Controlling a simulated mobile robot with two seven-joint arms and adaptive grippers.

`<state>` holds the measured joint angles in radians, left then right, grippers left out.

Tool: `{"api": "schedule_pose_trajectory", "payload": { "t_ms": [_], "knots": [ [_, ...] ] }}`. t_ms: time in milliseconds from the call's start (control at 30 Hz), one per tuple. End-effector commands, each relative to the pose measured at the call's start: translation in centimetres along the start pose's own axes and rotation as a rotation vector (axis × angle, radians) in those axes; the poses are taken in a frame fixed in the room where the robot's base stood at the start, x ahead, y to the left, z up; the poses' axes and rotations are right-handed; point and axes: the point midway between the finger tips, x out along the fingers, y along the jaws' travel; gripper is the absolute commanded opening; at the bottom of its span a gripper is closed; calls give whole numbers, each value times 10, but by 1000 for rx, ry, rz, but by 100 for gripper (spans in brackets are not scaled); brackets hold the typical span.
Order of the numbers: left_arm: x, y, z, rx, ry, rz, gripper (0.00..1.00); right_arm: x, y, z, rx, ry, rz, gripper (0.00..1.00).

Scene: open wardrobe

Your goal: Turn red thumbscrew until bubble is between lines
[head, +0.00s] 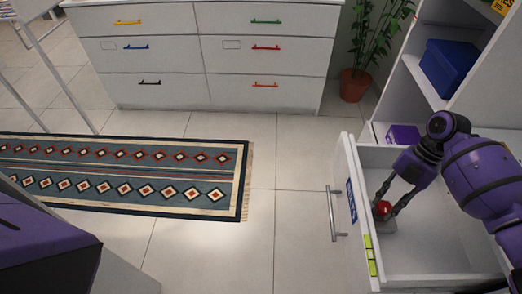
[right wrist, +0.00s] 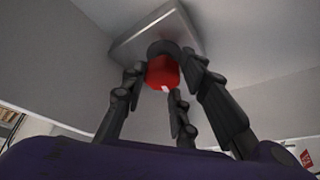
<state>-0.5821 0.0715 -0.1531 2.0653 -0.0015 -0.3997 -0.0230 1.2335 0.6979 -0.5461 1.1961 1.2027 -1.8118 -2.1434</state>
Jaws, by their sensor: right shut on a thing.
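The red thumbscrew (head: 383,208) sits inside the open drawer, close behind its front panel, on a small grey mount (head: 386,226). My right gripper (head: 384,203) reaches down into the drawer and is shut on the thumbscrew. In the right wrist view the red thumbscrew (right wrist: 161,73) shows between the dark fingers of the right gripper (right wrist: 163,80), with a grey block (right wrist: 150,37) behind it. A yellow-green level vial (head: 370,255) lies along the drawer's front edge; its bubble and lines are too small to read. My left gripper is out of view.
The open white drawer (head: 440,258) has a metal handle (head: 334,214) and a blue label (head: 351,200). A purple box (head: 403,134) and a blue bin (head: 448,68) stand on shelves. A potted plant (head: 355,85), white dresser (head: 205,95) and patterned rug (head: 120,183) lie farther off. Tiled floor is clear.

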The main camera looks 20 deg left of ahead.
Motion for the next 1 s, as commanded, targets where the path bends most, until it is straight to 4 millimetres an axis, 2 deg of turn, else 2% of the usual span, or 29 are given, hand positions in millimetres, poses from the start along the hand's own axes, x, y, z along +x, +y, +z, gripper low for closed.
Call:
{"api": "schedule_pose_trajectory", "payload": {
  "t_ms": [33,400,967,1000],
  "knots": [
    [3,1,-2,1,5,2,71,-2,6,2,-33,-10,1,1],
    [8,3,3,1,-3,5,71,-4,7,0,-184,-12,-63,1],
    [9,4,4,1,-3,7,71,-5,7,0,-211,-14,-73,1],
    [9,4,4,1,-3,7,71,-5,7,0,-211,-14,-73,30]
  ]
}}
